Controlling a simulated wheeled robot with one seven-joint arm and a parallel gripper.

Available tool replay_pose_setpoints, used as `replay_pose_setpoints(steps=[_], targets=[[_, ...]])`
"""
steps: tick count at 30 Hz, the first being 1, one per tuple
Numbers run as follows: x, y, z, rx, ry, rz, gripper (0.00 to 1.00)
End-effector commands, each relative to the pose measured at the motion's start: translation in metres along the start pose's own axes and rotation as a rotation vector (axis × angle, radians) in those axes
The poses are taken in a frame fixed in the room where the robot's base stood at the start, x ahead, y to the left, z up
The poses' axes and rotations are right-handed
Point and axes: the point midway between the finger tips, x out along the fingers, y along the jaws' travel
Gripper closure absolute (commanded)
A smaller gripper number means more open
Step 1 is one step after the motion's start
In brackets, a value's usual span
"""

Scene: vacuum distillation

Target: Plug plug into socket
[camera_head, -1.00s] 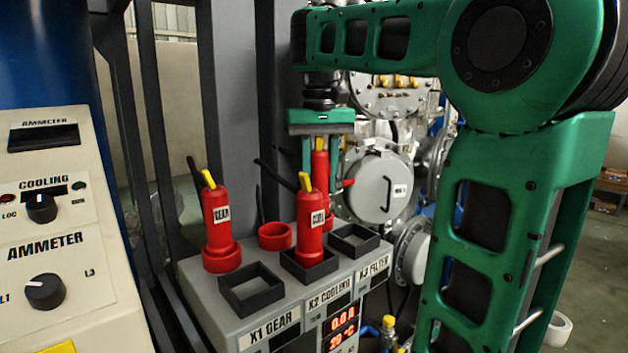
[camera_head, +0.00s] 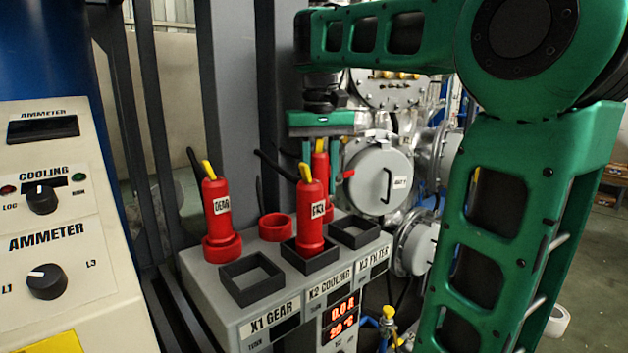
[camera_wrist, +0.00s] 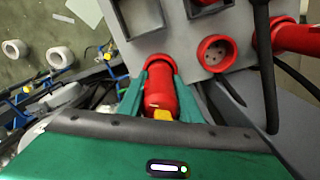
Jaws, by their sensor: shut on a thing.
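My gripper (camera_head: 320,170) points down at the back right of the grey socket box (camera_head: 225,322). Its green fingers are shut on a red plug (camera_head: 320,162) with a yellow top. The plug also shows between the fingers in the wrist view (camera_wrist: 160,90). Its lower end is at a red ring on the box edge; I cannot tell whether it is seated or just above. A second red plug (camera_head: 310,222) stands in the middle black square socket, X2 COOLING. The X1 GEAR square socket (camera_head: 252,279) and the X3 FILTER square socket (camera_head: 355,231) are empty.
A red plug marked GEAR (camera_head: 218,220) stands in a red round holder at the back left. An empty red round holder (camera_head: 276,227) is beside it. Black cables rise behind the plugs. A control panel (camera_head: 60,220) stands left; metal vessels (camera_head: 380,178) are behind.

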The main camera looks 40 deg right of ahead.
Motion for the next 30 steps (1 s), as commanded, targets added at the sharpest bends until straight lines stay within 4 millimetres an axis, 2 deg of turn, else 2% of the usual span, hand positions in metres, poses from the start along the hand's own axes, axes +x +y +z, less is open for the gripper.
replay_pose_setpoints(steps=[10, 11, 13, 23, 30], targets=[[0.007, -0.001, 0.0, -0.001, 0.0, -0.001, 0.99], [0.007, 0.0, 0.0, -0.001, 0.0, -0.001, 0.64], [0.007, 0.0, 0.0, 0.0, 0.0, -0.001, 0.47], [0.006, 0.0, 0.0, 0.0, -0.001, -0.001, 0.47], [-0.004, 0.0, -0.001, 0.003, 0.001, 0.0, 0.47]])
